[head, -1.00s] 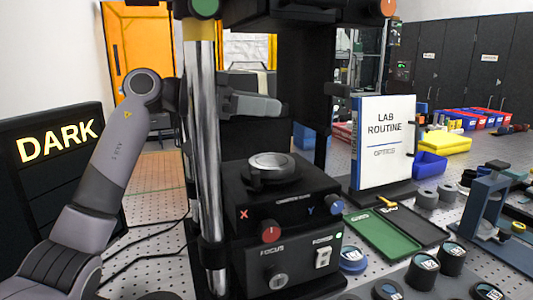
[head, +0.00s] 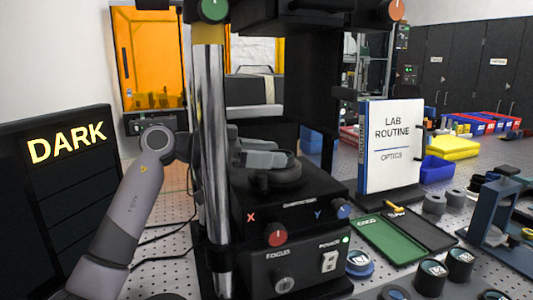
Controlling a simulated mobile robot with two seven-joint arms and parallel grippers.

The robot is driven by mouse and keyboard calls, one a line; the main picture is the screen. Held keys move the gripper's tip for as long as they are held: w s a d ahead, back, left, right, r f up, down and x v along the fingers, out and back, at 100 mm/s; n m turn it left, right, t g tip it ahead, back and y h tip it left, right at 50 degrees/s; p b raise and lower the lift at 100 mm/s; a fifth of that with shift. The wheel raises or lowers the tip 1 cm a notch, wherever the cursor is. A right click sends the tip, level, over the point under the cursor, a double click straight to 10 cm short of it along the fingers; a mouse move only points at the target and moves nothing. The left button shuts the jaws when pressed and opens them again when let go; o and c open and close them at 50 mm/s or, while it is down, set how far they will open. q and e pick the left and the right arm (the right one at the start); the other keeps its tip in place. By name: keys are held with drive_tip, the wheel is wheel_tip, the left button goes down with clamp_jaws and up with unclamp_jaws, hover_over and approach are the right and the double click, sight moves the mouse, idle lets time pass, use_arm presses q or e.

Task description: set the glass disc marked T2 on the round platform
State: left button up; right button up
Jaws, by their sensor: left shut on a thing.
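My left gripper (head: 266,159) reaches in from behind the chrome post and sits low over the round platform (head: 272,182) of the black instrument. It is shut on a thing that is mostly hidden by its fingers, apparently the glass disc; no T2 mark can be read. I cannot tell whether the held thing touches the platform. My right gripper is not in view.
The chrome post (head: 209,150) stands close in front of my left arm. A green tray (head: 385,240) and a white "LAB ROUTINE" board (head: 390,145) stand right of the instrument. Several labelled round pieces, one with a blue rim (head: 359,264), lie at the front right.

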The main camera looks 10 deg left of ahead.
use_arm(q)
drive_tip(key=o, duration=1.1)
drive_tip(key=shift+f, duration=0.1)
drive_tip(key=shift+c, duration=0.2)
drive_tip(key=shift+a, duration=0.1)
drive_tip(key=b+v, duration=0.1)
drive_tip(key=v, duration=0.5)
drive_tip(key=shift+a, duration=0.1)
drive_tip(key=shift+s+a+r, duration=0.25)
drive_tip(key=shift+s+a, duration=0.1)
drive_tip(key=shift+a, duration=0.15)
